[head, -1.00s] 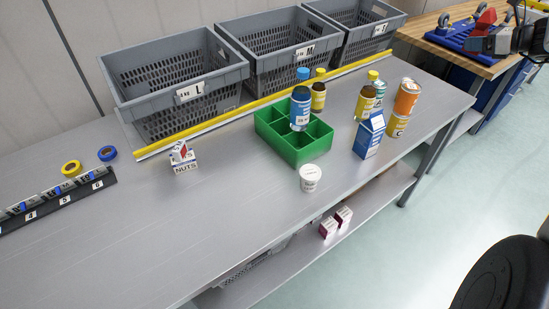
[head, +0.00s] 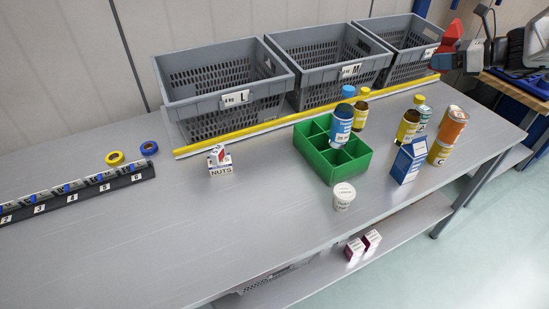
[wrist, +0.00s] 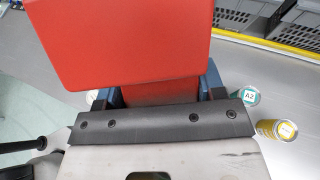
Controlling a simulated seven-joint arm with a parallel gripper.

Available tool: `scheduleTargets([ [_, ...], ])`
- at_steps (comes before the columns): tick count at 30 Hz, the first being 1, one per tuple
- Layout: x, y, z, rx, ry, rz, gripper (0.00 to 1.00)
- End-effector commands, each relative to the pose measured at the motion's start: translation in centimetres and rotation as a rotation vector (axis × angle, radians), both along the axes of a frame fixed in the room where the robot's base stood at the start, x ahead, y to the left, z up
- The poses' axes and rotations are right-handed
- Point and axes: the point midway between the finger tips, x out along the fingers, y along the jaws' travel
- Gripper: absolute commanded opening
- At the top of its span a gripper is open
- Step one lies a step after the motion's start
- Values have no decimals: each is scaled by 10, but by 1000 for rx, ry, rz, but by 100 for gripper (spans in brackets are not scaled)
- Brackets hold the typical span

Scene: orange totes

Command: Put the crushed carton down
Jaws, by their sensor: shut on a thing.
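The crushed carton looks to be the red, bent block (head: 452,33) at the upper right of the head view. It fills the top of the wrist view as a large red face (wrist: 130,40) with a darker red part below. My gripper (head: 463,56) is shut on it. In the wrist view the blue fingers of my gripper (wrist: 160,92) stand on either side of the darker red part. The carton is held in the air, in front of the right-hand grey tote in the head view. Its underside is hidden.
Grey totes (head: 225,85) line the back behind a yellow strip (head: 235,136). A green divided crate (head: 335,165), a blue carton (head: 408,162), several cans and bottles, a white tub (head: 343,196) and a nuts carton (head: 220,168) stand on the bench.

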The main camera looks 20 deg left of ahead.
Motion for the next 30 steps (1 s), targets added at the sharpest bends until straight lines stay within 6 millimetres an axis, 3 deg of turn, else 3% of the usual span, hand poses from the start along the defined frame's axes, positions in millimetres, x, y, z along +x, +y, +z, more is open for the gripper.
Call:
scheduleTargets([
  [3, -19, 35, 2, 0, -1, 49, 40],
  [12, -70, 110, 4, 0, 0, 166, 40],
  [30, -194, 230, 1, 1, 0, 398, 40],
])
